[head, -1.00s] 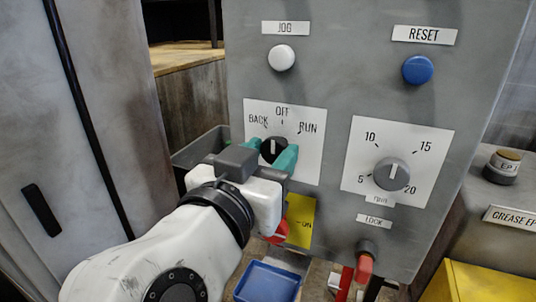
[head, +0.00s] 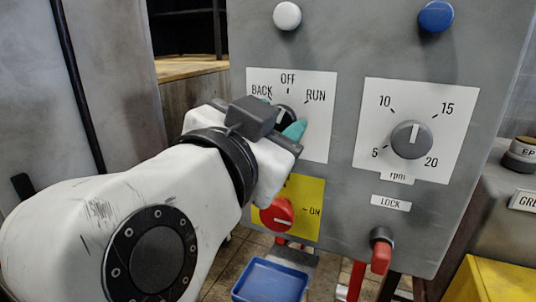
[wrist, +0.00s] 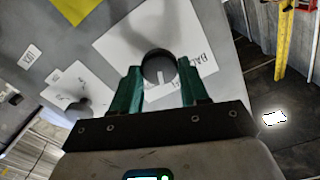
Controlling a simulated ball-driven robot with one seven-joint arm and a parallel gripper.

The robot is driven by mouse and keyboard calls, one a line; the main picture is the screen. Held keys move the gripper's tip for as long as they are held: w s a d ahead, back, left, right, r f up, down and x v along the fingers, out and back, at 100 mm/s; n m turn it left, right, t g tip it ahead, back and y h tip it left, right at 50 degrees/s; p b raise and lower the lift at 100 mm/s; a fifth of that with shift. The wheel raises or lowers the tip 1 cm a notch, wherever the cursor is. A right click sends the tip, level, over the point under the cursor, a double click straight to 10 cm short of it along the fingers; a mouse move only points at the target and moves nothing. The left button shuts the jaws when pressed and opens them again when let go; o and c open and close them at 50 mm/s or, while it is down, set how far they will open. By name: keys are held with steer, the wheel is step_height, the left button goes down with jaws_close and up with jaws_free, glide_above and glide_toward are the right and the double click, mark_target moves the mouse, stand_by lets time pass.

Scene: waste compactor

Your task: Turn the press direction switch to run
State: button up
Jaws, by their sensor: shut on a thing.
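The press direction switch (head: 284,114) is a round black knob with a white mark, on a white card (head: 319,135) lettered BACK, OFF and RUN. My gripper (head: 279,117) is shut on this knob, its teal fingers on opposite sides. In the wrist view, the knob (wrist: 158,67) sits between my fingertips (wrist: 160,82), its white mark pointing toward the gripper body. Relative to the tilted card there, the mark seems turned from OFF toward the RUN side. I cannot tell whether it lines up with RUN. My gripper partly hides the knob in the head view.
The rpm dial (head: 411,140) is to the right on the grey panel. A red knob (head: 278,215) on a yellow card is just below my gripper. A red lock handle (head: 381,252) juts out at lower right. A blue tray (head: 270,281) lies below.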

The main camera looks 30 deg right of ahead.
steer(key=m+b, duration=0.2)
steer(key=b, duration=0.1)
steer(key=m+b, duration=0.1)
steer(key=m, duration=0.1)
steer(key=shift+f+b, duration=0.25)
steer(key=shift+b, duration=0.1)
steer(key=shift+s+r+m+b, duration=0.1)
steer(key=shift+r+m+b, duration=0.05)
steer(key=shift+m+b, duration=0.6)
steer(key=o, duration=1)
steer(key=v, duration=1)
steer(key=shift+s+a, duration=0.2)
steer(key=shift+a, duration=0.1)
